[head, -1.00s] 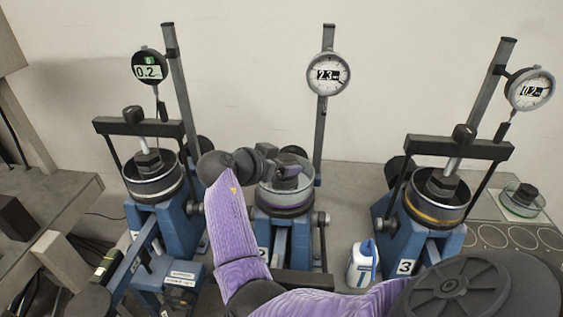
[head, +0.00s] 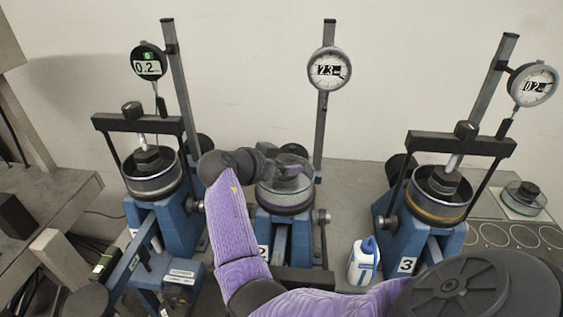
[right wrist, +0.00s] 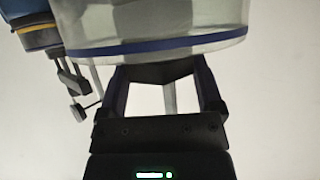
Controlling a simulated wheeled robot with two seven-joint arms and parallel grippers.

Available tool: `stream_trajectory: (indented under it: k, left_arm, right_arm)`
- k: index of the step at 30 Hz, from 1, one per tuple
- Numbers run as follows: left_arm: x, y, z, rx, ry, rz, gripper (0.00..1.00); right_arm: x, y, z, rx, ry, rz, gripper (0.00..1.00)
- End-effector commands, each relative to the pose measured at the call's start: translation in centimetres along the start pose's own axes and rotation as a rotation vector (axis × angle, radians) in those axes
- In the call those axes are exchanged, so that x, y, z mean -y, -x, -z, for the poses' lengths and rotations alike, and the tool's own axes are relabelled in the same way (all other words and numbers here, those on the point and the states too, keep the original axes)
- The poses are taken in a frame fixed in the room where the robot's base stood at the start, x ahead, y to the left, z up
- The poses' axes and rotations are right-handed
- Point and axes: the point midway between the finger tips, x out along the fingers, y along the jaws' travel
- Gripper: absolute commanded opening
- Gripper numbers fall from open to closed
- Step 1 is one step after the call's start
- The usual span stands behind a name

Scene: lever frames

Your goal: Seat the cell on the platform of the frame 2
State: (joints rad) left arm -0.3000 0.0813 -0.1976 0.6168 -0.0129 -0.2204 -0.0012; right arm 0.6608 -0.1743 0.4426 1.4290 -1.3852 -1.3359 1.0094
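The cell (head: 285,197) is a round clear dish with a blue-purple band, on or just above the platform of frame 2 (head: 278,238) in the middle of the head view. I cannot see a gap beneath it. My right gripper (head: 288,168) reaches down into the top of the dish from the left. In the right wrist view the cell (right wrist: 160,46) fills the top, and the right gripper's fingers (right wrist: 162,85) stand apart with their tips hidden by it. Whether they press on its cap is hidden. My left gripper is out of view.
Frame 1 (head: 160,228) at left and frame 3 (head: 405,235) at right each hold a dish under a dark crossbar. A dial gauge (head: 328,70) hangs above frame 2. A white bottle (head: 362,262) stands between frames 2 and 3. Another cell (head: 523,198) sits far right.

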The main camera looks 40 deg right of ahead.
Motion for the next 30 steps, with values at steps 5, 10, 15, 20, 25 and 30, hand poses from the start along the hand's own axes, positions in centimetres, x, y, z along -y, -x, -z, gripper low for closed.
stream_trajectory:
  k: [5,10,15,20,25,30]
  left_arm:
    - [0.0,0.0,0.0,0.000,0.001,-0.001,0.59]
    - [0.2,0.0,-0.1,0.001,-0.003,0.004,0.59]
    - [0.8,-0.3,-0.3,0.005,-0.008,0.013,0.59]
    - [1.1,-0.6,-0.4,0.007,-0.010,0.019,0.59]
    - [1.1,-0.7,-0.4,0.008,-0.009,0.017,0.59]
    - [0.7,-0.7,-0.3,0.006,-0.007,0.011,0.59]
  right_arm:
    - [0.0,0.0,0.0,0.001,0.000,0.000,1.00]
    - [0.0,0.5,-0.2,0.005,0.002,0.000,1.00]
    - [0.1,4.5,-0.2,0.005,0.000,0.003,1.00]
    - [0.1,8.2,-0.2,0.004,0.000,0.003,1.00]
    - [0.0,9.9,-0.1,0.001,-0.001,0.000,1.00]
    - [0.0,10.0,0.0,0.001,0.000,0.000,1.00]
